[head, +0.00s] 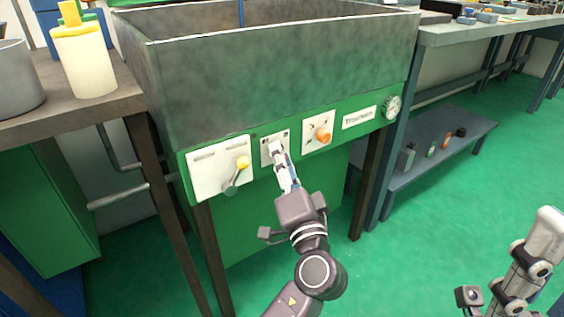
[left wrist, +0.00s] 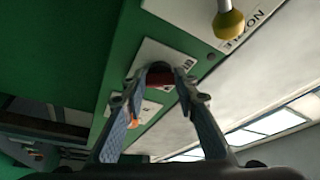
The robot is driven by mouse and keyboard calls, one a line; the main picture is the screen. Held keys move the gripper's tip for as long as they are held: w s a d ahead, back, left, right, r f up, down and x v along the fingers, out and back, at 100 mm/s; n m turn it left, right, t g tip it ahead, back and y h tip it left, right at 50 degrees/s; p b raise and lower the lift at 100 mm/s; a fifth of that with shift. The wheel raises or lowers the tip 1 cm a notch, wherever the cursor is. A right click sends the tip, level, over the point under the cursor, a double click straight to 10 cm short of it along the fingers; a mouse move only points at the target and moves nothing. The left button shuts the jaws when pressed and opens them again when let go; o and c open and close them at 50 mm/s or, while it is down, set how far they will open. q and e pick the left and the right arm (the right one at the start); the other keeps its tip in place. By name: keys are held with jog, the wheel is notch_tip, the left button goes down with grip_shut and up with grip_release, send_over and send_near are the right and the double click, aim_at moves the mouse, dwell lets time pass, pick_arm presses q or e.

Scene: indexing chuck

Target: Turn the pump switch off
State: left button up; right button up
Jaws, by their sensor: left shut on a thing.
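The pump switch sits on a small pale plate (head: 266,155) in the middle of the green front panel, between the lever plate and the orange knob. My left gripper (head: 278,150) reaches up to this plate and covers most of the switch in the head view. In the left wrist view, the fingertips of my left gripper (left wrist: 160,72) are closed around a dark red switch part (left wrist: 159,78) in front of the plate (left wrist: 156,54). The switch's on or off position cannot be told. My right gripper's fingers are not in view.
A yellow-tipped lever (head: 242,163) on a white plate is left of the switch; an orange knob (head: 322,135) is right. A gauge (head: 392,107) is farther right. The grey basin (head: 280,60) rises above. A table (head: 125,100) stands at left.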

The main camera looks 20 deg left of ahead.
pick_arm(q)
jog(key=shift+f, duration=0.15)
dwell(0.3)
jog(key=o, duration=1.2)
jog(key=shift+c, duration=0.2)
jog(key=shift+s, duration=0.1)
jog(key=v, duration=1.2)
